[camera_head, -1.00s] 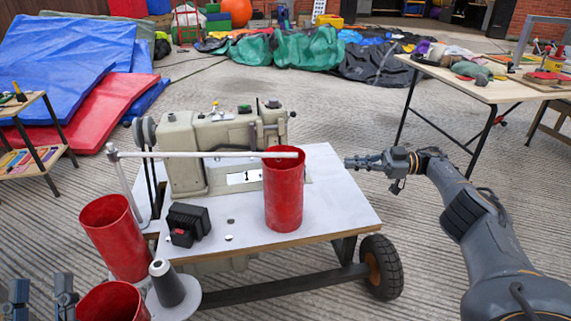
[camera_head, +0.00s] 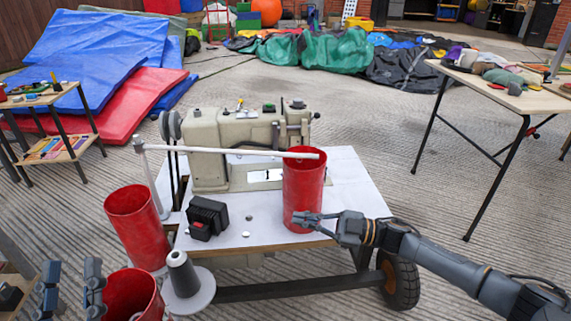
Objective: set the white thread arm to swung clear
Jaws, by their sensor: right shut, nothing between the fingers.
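The white thread arm (camera_head: 235,151) is a thin rod on an upright post (camera_head: 152,185) at the left of the sewing machine table. It reaches right across the front of the sewing machine (camera_head: 250,135), with its tip at the top of a red cylinder (camera_head: 303,190) standing on the table. My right gripper (camera_head: 303,218) is shut and empty, low beside the front of that cylinder and well below the rod. I cannot tell whether it touches the cylinder. My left gripper (camera_head: 72,275) is at the bottom left, fingers apart, away from the rod.
Two more red cylinders (camera_head: 137,225) (camera_head: 132,293) and a grey thread cone (camera_head: 183,270) stand at the table's left. A black box (camera_head: 207,217) sits on the tabletop (camera_head: 260,222). A wheel (camera_head: 401,278) is at the right. Side tables flank the machine.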

